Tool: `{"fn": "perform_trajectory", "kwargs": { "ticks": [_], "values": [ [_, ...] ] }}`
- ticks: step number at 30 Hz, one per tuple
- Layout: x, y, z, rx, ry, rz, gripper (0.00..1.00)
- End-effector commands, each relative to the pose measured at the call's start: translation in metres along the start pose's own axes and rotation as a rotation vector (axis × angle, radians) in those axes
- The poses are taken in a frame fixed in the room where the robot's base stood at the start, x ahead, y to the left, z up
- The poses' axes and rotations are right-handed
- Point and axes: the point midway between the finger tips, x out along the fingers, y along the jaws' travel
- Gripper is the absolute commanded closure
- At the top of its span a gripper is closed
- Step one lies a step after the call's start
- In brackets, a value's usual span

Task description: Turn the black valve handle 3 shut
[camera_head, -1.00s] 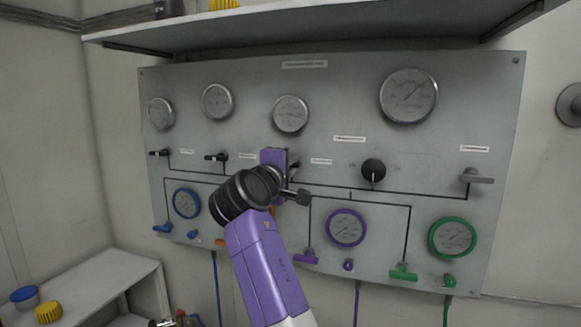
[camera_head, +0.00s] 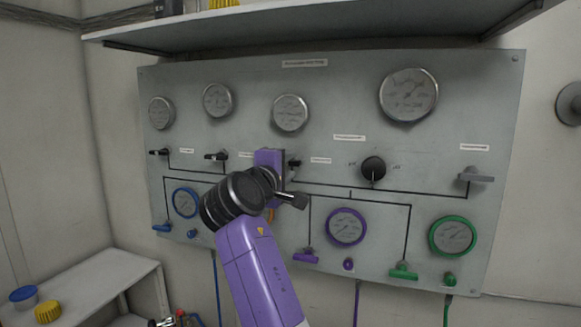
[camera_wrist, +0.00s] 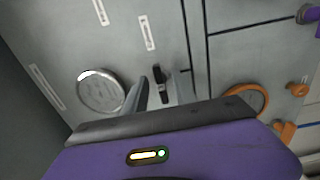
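Black valve handle 3 (camera_head: 295,163) is on the grey panel, below the third grey gauge, just right of my gripper (camera_head: 281,166) in the head view. It also shows in the wrist view (camera_wrist: 161,85) as a short black bar, with a grey finger on its left and a paler one on its right. My gripper (camera_wrist: 162,84) looks open, with its fingers apart on either side of the handle. I cannot tell whether they touch it. In the head view my purple gripper body hides the fingertips and part of the panel.
Two similar black handles (camera_head: 217,156) (camera_head: 158,152) sit to the left. A black knob (camera_head: 373,169) and a grey lever (camera_head: 476,176) are to the right. An orange gauge (camera_wrist: 246,98) is near the gripper. A shelf (camera_head: 320,32) juts out above the panel.

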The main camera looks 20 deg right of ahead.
Motion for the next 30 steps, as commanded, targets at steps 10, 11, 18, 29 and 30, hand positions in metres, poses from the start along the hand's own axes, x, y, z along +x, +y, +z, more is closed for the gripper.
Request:
{"fn": "perform_trajectory", "kwargs": {
  "ticks": [10, 11, 18, 29, 30],
  "values": [
    [-0.050, -0.002, 0.000, 0.001, 0.001, -0.001, 0.67],
    [-0.052, -0.001, 0.000, 0.001, 0.002, 0.000, 0.67],
    [-0.055, -0.001, 0.000, 0.000, 0.000, -0.001, 0.67],
    [-0.059, 0.020, -0.019, 0.139, 0.092, 0.066, 0.67],
    [-0.062, 0.032, -0.025, 0.191, 0.134, 0.093, 0.67]
  ]
}}
